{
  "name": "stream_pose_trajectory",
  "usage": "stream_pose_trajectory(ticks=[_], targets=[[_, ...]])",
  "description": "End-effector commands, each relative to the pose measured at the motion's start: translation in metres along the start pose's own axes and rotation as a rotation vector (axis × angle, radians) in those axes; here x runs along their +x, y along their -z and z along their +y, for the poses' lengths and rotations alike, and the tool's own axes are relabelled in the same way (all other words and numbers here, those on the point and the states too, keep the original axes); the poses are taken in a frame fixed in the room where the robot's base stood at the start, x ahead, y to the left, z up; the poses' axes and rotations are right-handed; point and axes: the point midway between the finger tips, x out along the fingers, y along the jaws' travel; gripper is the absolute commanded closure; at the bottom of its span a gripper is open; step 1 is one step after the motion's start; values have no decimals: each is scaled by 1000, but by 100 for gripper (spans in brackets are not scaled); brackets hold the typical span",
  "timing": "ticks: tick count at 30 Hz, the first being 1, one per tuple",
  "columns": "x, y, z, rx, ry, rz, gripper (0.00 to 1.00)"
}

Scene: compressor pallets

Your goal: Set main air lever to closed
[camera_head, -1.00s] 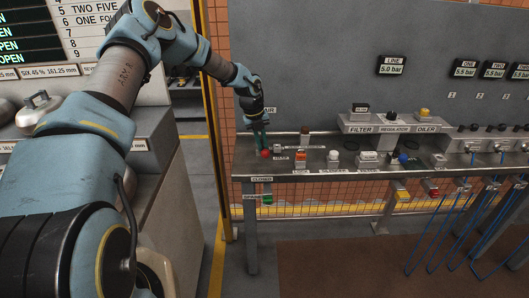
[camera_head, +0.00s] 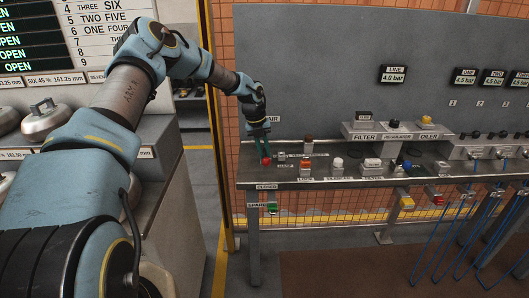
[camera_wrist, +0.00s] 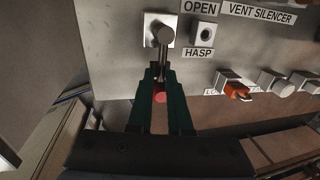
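The main air lever (camera_wrist: 162,52) is a metal arm on a square mount on the bench panel, with a red knob at its end. In the wrist view it points away from the OPEN label (camera_wrist: 200,7). Its red knob (camera_head: 266,160) shows at the bench's left end in the head view, above the CLOSED label (camera_head: 266,186) on the front edge. My gripper (camera_wrist: 159,98) has its teal fingers on both sides of the knob, which fills the gap between them. It also shows in the head view (camera_head: 263,148).
The HASP fitting (camera_wrist: 205,33) sits beside the lever mount. An orange valve (camera_wrist: 236,90) and other fittings stand to the right along the bench. The line gauge (camera_head: 393,74) reads 4.0 bar. A yellow post (camera_head: 217,130) stands left of the bench.

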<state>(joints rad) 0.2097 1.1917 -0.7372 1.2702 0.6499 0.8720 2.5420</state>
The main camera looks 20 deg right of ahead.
Motion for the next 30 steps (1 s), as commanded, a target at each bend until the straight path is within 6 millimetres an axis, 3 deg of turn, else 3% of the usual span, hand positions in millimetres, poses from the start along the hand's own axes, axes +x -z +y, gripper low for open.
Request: stream_pose_trajectory(ticks=[1,6,17,30], targets=[[0,0,1,-1,-1,0,77],[0,0,0,-1,0,0,57],[-6,-1,0,-1,1,-3,57],[-84,0,1,-1,1,-3,57]])
